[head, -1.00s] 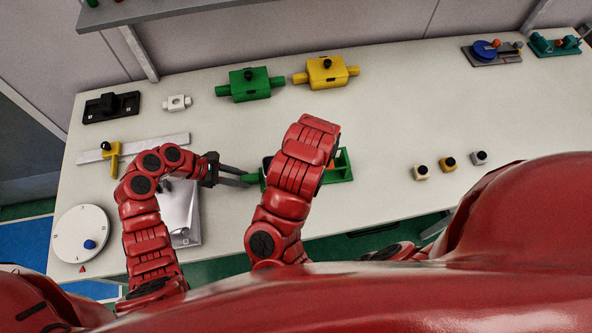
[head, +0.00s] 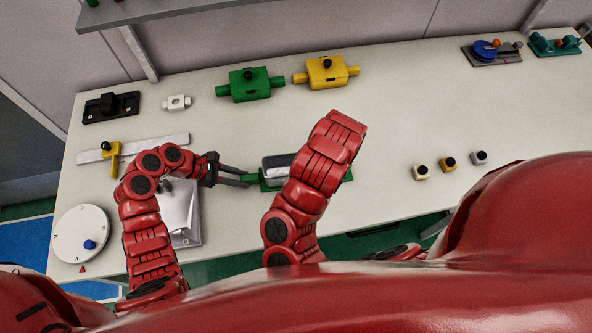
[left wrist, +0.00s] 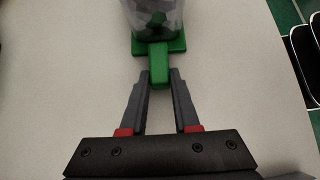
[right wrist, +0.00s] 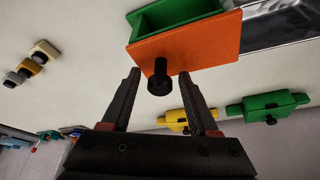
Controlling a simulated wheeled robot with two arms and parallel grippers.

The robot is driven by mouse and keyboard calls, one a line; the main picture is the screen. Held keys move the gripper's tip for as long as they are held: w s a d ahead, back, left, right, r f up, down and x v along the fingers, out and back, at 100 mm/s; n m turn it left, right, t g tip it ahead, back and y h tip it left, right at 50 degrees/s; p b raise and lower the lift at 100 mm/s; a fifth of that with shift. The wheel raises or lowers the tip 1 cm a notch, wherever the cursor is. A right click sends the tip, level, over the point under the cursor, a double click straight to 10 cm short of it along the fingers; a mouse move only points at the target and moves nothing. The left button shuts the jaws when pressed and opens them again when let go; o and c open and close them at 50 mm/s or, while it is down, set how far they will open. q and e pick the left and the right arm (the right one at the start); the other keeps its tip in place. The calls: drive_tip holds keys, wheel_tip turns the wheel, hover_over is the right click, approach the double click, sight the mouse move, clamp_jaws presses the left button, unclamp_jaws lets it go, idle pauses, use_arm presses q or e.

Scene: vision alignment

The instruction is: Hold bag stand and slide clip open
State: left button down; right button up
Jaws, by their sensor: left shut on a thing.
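The green bag stand (head: 252,180) is on the table's near part, with a grey, clear-looking bag (head: 277,160) on it. My left gripper (head: 246,180) is shut on the stand's green end tab; the left wrist view shows this tab (left wrist: 159,75) between the fingers, the bag (left wrist: 153,18) beyond it. The right wrist view shows the orange clip (right wrist: 190,45) with a black knob (right wrist: 159,78) and a green frame (right wrist: 165,18). My right gripper (right wrist: 160,76) is open, its fingertips either side of the knob, with gaps. In the head view my right arm hides the clip and this gripper.
Green (head: 250,85) and yellow (head: 326,72) blocks stand behind the bag stand. Several small knobbed blocks (head: 448,163) are at right. A white dial (head: 80,234), a grey bag-like piece (head: 180,215) and a ruler with yellow slider (head: 112,157) are at left. Table between is clear.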

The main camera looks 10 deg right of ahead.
use_arm(q)
drive_tip(key=c, duration=0.6)
unclamp_jaws()
drive_tip(key=v, duration=1.2)
